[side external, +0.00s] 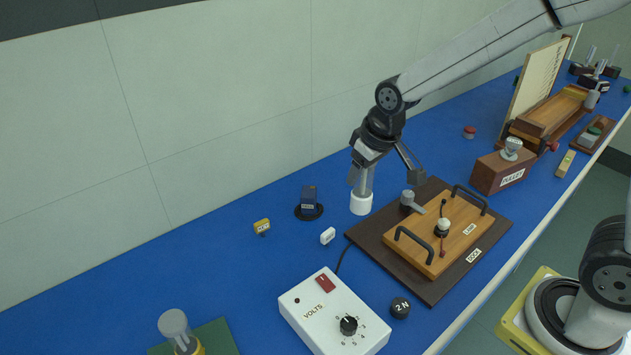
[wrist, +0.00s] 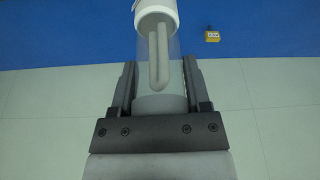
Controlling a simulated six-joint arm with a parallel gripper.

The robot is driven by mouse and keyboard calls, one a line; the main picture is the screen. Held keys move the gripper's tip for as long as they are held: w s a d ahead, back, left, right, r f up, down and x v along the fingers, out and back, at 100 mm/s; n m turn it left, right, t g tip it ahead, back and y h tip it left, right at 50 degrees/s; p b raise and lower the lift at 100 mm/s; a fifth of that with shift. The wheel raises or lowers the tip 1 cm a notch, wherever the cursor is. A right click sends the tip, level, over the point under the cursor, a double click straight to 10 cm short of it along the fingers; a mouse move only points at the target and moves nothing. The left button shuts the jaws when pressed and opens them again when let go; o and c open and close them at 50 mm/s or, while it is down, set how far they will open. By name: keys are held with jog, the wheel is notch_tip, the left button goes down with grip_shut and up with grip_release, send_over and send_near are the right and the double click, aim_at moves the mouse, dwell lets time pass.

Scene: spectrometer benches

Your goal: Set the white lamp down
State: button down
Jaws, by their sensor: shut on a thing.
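The white lamp (side external: 361,203) is upright in the side view, white cap at the bottom and clear glass tube above. My gripper (side external: 373,176) holds it by the tube from above, left of the brown dock board (side external: 434,295). In the wrist view, the lamp's white cap (wrist: 155,14) is at the top edge, a pale bent tube shows inside the glass, and my gripper's fingers (wrist: 160,82) stand on both sides of the glass. I cannot tell whether the cap touches the blue bench.
A white VOLTS box (side external: 333,315) is at the front. The back-left blue bench is clear.

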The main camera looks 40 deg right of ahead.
jog(key=s+a+n+y, duration=0.1)
jog(key=s+a+n, duration=0.2)
jog(key=a, duration=0.5)
jog(key=shift+s+a, duration=0.4)
jog(key=shift+s, duration=0.4)
jog(key=shift+w+f, duration=0.1)
jog(key=shift+w, duration=0.05)
jog(key=w+a+f, duration=0.3)
jog(key=w+f, duration=0.6)
jog(key=w, duration=0.3)
jog(key=shift+w+a, duration=0.2)
jog(key=shift+w, duration=0.2)
jog(key=shift+f, duration=0.1)
jog(key=shift+s+d+x, duration=0.1)
jog(key=shift+s+x, duration=0.05)
jog(key=shift+x, duration=0.75)
jog(key=shift+s+d+x, duration=0.1)
jog(key=shift+x, duration=0.8)
jog(key=shift+f, duration=0.3)
